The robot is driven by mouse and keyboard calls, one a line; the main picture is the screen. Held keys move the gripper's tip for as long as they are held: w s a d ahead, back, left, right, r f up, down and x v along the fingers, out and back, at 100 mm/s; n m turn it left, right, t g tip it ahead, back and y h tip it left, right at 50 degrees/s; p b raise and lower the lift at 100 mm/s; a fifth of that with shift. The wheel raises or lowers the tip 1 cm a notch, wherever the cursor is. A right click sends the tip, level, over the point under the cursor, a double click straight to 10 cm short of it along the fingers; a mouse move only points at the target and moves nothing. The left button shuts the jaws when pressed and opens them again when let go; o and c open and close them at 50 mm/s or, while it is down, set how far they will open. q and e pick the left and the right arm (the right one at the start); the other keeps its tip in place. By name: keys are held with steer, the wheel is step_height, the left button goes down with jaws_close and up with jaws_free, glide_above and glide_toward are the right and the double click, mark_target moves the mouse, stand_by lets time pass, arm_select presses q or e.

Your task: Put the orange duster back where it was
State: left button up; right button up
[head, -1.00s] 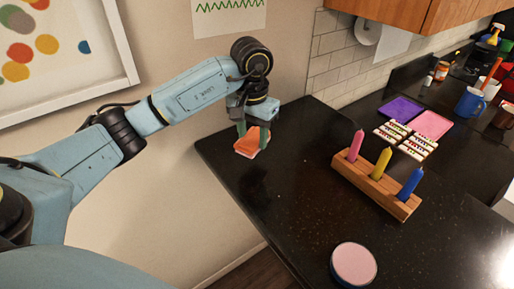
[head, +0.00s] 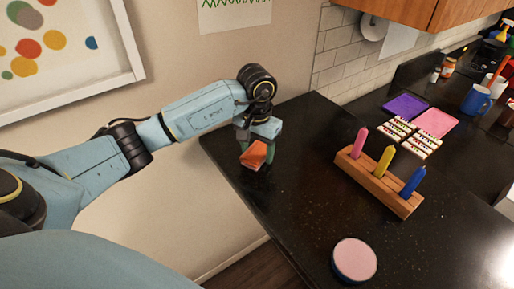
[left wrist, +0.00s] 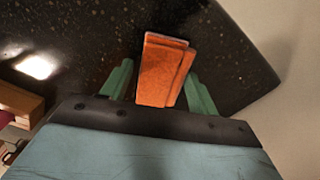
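The orange duster (head: 255,154) is at the far left corner of the black counter, against the wall side, and sits tilted. My left gripper (head: 257,146) points down over it, low at the counter, with a green finger on either side. In the left wrist view the duster (left wrist: 163,70) stands between the two green fingers (left wrist: 160,82). A dark gap shows between it and the left finger; the right finger is very close to its edge. The gripper looks open around it. Whether its underside rests on the counter is hidden. My right gripper is not in view.
A wooden holder (head: 400,203) with pink, yellow and blue candles stands to the right. A round pink-topped container (head: 354,260) is near the front edge. Purple (head: 405,107) and pink (head: 435,122) squares lie further back. The counter (head: 300,185) between is clear.

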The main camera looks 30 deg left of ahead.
mark_target(257, 152)
arm_select(q)
steer(key=shift+o, duration=0.4)
steer(key=shift+r, duration=0.2)
step_height(257, 152, up, 12)
steer(key=b, duration=0.2)
steer(key=shift+f, duration=0.1)
stand_by(1.2)
